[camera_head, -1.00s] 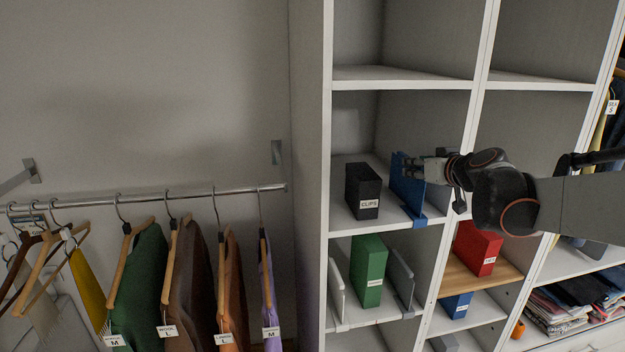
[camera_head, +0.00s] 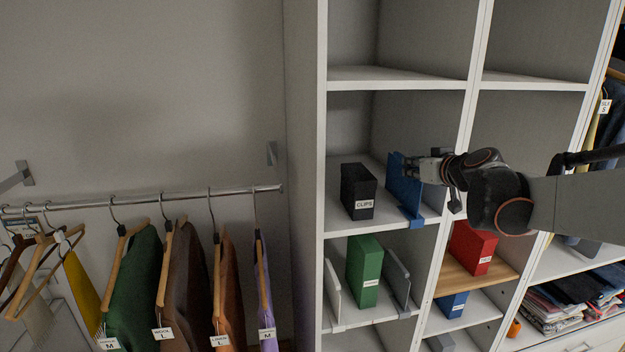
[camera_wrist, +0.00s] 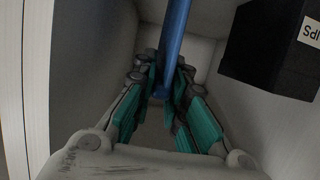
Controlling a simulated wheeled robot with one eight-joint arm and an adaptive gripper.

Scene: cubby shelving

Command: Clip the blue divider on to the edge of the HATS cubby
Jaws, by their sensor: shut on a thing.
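The blue divider (camera_head: 404,185) stands roughly upright in the cubby with the black CLIPS box (camera_head: 358,190), to the right of that box and apart from it. Its lower clip (camera_head: 411,221) is at the shelf's front edge; I cannot tell whether it is seated. My gripper (camera_head: 418,168) reaches in from the right and is shut on the divider's upper part. In the wrist view the divider (camera_wrist: 176,40) runs between my teal-padded fingers (camera_wrist: 164,85), seen nearly edge-on. I can read no HATS label.
Below stand a green box (camera_head: 365,270) between white-grey dividers (camera_head: 397,280), and a red box (camera_head: 473,248) on a wooden shelf. A blue box (camera_head: 454,305) is under it. The cubbies above are empty. Clothes hang on a rail (camera_head: 150,201) at left.

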